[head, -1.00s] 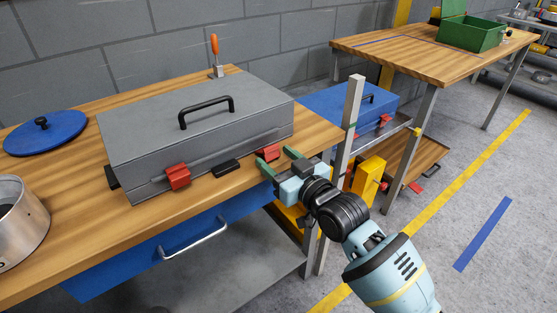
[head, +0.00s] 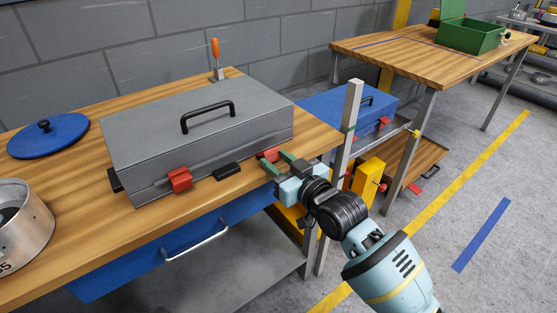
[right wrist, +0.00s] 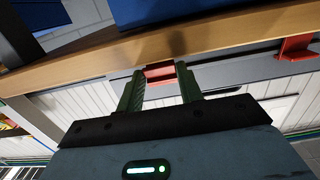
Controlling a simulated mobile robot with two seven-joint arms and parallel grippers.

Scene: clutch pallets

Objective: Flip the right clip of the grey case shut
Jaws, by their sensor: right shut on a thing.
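The grey case (head: 165,125) lies closed-lidded on the wooden workbench, its black handle (head: 207,115) on top. Its right red clip (head: 270,154) is at the front right, between the green fingers of my right gripper (head: 273,161). In the right wrist view the fingers (right wrist: 160,76) are shut on both sides of the red clip (right wrist: 159,71). The left red clip (head: 180,179) sits on the case front and also shows in the right wrist view (right wrist: 296,48). Whether the right clip is latched cannot be told. My left gripper is not in view.
A black latch piece (head: 227,171) lies at the case front between the clips. A blue lid (head: 48,138) and a metal pot (head: 22,225) are at the left. A grey post (head: 348,120) stands close behind my right gripper. A blue case (head: 340,108) is beyond it.

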